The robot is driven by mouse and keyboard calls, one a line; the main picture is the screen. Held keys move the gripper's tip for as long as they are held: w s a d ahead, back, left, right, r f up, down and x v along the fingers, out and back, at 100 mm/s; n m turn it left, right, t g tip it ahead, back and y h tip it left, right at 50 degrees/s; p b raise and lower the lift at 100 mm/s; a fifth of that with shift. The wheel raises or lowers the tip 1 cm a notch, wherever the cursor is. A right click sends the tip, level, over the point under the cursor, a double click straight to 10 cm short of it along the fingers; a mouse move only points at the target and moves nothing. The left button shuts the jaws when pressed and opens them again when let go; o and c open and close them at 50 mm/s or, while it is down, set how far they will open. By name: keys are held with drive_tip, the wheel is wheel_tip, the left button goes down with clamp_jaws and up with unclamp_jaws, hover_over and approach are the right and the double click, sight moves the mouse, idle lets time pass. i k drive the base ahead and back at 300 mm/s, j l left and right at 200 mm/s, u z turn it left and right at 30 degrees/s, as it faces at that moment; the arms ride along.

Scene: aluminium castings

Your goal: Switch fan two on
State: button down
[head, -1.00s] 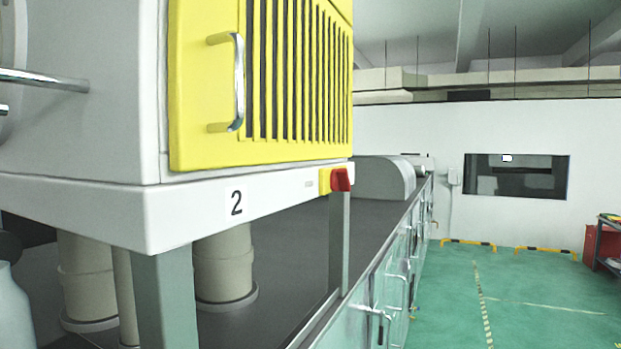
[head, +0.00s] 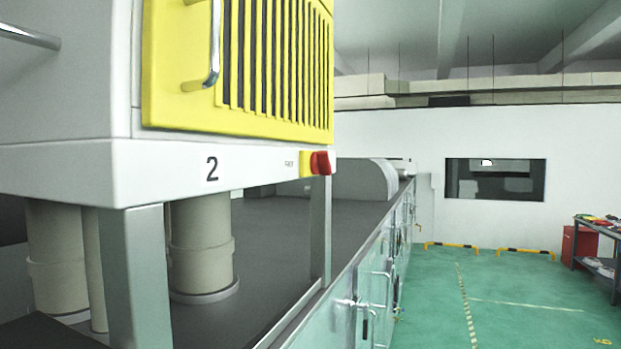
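A red knob on a yellow base, the switch (head: 320,163), sits at the right end of the white lower rail. Small marks beside the switch are too small to read. My gripper is not seen in this view, and nothing touches the switch.
The dark bench top (head: 290,225) runs away below the unit, with cabinet doors and handles along its side. Green floor (head: 500,300) is open at the right. A cart (head: 598,250) with items stands at the far right. Yellow-black barriers (head: 450,246) line the back wall.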

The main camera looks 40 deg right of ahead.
sight(320, 161)
drive_tip(key=k+l, duration=0.1)
drive_tip(key=l, duration=1.6)
drive_tip(key=k+l, duration=0.15)
drive_tip(key=l, duration=1.55)
drive_tip(key=k, duration=0.05)
